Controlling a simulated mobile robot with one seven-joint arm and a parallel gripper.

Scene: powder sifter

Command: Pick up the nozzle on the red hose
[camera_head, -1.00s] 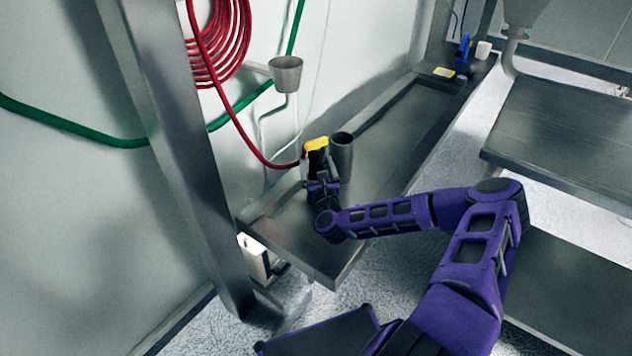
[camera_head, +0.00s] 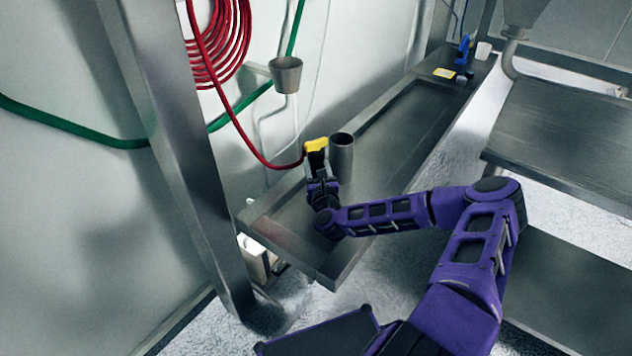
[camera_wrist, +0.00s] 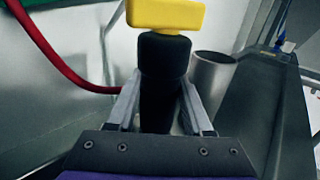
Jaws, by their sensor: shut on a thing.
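The nozzle (camera_head: 316,146) has a yellow top and a black body, and the red hose (camera_head: 240,112) runs to it from the left. In the wrist view the nozzle (camera_wrist: 165,52) stands upright between the two grey fingers of my gripper (camera_wrist: 160,100). My gripper (camera_head: 320,178) is shut on the black body, below the yellow top. The red hose (camera_wrist: 62,62) curves in behind the left finger. The lower end of the nozzle is partly hidden by my gripper.
A metal cup (camera_head: 342,156) stands just right of the nozzle, also close by in the wrist view (camera_wrist: 212,75). A metal tray bench (camera_head: 300,255) runs back along the wall. A wall-mounted cup (camera_head: 286,74) hangs behind. A steel post (camera_head: 180,150) stands left.

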